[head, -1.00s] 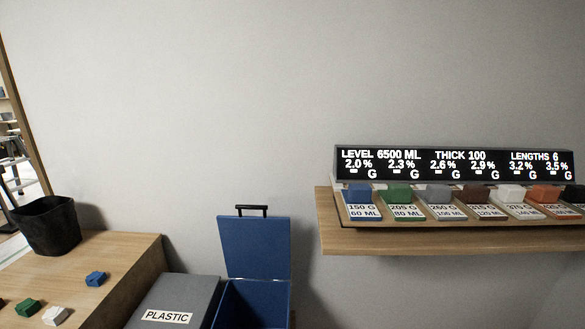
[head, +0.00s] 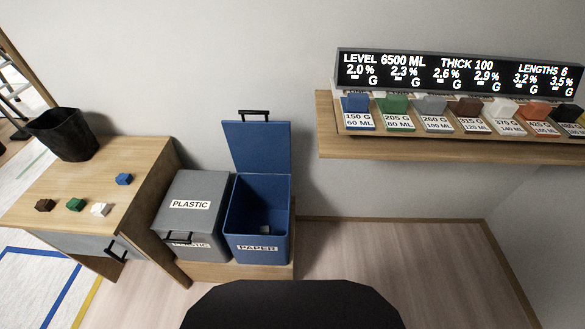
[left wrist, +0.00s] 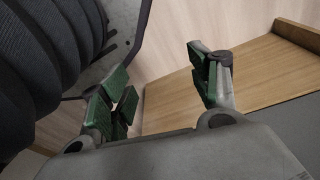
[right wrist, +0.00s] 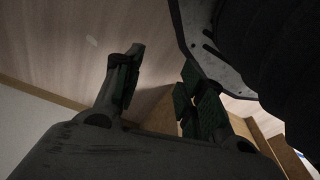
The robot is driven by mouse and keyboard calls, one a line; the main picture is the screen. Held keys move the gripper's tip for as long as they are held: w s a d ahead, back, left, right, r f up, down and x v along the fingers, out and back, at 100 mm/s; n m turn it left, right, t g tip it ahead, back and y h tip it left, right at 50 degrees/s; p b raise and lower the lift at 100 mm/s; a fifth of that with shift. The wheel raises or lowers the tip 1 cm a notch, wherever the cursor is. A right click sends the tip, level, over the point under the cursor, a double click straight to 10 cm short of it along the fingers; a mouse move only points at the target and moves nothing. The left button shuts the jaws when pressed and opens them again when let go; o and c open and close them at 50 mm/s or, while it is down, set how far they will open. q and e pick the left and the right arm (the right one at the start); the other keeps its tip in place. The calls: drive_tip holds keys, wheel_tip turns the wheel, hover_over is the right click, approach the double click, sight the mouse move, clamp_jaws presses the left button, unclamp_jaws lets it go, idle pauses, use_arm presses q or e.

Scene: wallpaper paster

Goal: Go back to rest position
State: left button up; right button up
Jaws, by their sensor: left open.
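My left gripper (left wrist: 160,88) shows in the left wrist view, its green-padded fingers wide apart with nothing between them. My right gripper (right wrist: 163,88) shows in the right wrist view, dim but with its fingers apart and nothing held. Neither gripper is in the head view. Wooden surfaces and floor show behind both sets of fingers, and dark parts of my own body are close beside them.
A wooden table (head: 130,160) at left bears a black bin (head: 62,135) and several small coloured blocks. A closed grey PLASTIC bin (head: 190,190) and an open blue PAPER bin (head: 258,215) stand beside it. A wall shelf (head: 345,146) holds coloured blocks and a display (head: 455,75).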

use_arm(q)
drive_tip(key=s+a+r+p, duration=0.1)
drive_tip(key=s+a+p, duration=0.1)
drive_tip(key=s+p, duration=0.5)
drive_tip(key=s+a+r+p, duration=0.2)
drive_tip(key=s+a+p, duration=0.1)
drive_tip(key=s+p, duration=0.5)
drive_tip(key=shift+s+a+g, duration=0.15)
drive_tip(key=shift+s+g, duration=0.15)
drive_tip(key=shift+s, duration=0.3)
use_arm(e)
drive_tip(key=s+d+r, duration=0.1)
drive_tip(key=s+d, duration=0.1)
drive_tip(key=s, duration=0.6)
drive_tip(key=s+d+r, duration=0.2)
drive_tip(key=s+d, duration=0.1)
drive_tip(key=s, duration=0.5)
drive_tip(key=shift+d+g, duration=0.15)
drive_tip(key=shift+g, duration=0.15)
use_arm(q)
drive_tip(key=shift+w, duration=0.1)
